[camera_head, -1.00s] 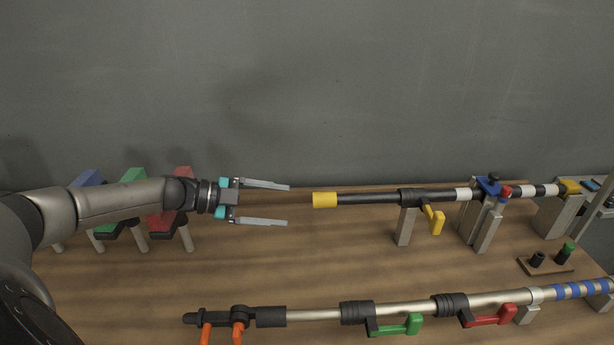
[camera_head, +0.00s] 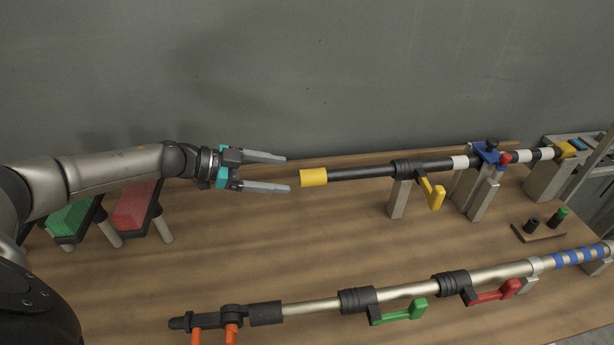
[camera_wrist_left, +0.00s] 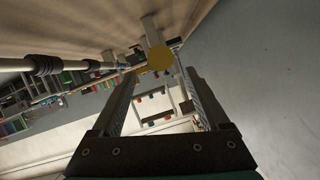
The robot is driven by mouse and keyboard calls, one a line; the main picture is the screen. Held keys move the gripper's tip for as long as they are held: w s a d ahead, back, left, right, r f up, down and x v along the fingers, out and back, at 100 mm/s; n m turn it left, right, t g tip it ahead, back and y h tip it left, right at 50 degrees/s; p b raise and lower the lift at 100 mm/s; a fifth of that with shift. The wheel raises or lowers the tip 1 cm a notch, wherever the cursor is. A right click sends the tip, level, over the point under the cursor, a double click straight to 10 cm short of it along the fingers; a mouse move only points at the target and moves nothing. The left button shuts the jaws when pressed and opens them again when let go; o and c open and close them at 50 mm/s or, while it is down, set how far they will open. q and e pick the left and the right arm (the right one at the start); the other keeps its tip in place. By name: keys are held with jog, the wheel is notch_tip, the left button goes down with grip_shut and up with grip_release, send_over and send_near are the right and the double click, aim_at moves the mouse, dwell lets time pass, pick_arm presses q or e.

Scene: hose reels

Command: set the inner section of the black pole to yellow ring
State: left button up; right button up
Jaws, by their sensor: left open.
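The black pole (camera_head: 362,172) lies level across supports at the back of the table. Its left end is a yellow cap (camera_head: 313,177), and a yellow lever (camera_head: 433,194) hangs from a black clamp. White rings (camera_head: 460,162) mark its right part, around a blue bracket (camera_head: 487,155). My left gripper (camera_head: 288,173) is open and empty, its fingertips just left of the yellow cap and apart from it. In the left wrist view the yellow end (camera_wrist_left: 160,58) shows ahead, beyond the open fingers (camera_wrist_left: 160,85). The yellow ring cannot be told for certain. My right gripper is not in view.
A silver pole (camera_head: 410,290) with green (camera_head: 404,312) and red (camera_head: 497,291) levers runs along the front. Green (camera_head: 72,217) and red (camera_head: 134,204) blocks stand at the left. A small stand (camera_head: 540,232) with two knobs is at the right. The table middle is clear.

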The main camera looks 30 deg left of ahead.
aim_at(307, 178)
pick_arm(q)
jog(key=x, duration=0.7)
jog(key=shift+w+d+f, duration=0.15)
jog(key=shift+w+d, duration=0.05)
jog(key=shift+w, duration=0.1)
jog(key=shift+c, duration=0.3)
grip_shut()
dwell(0.8)
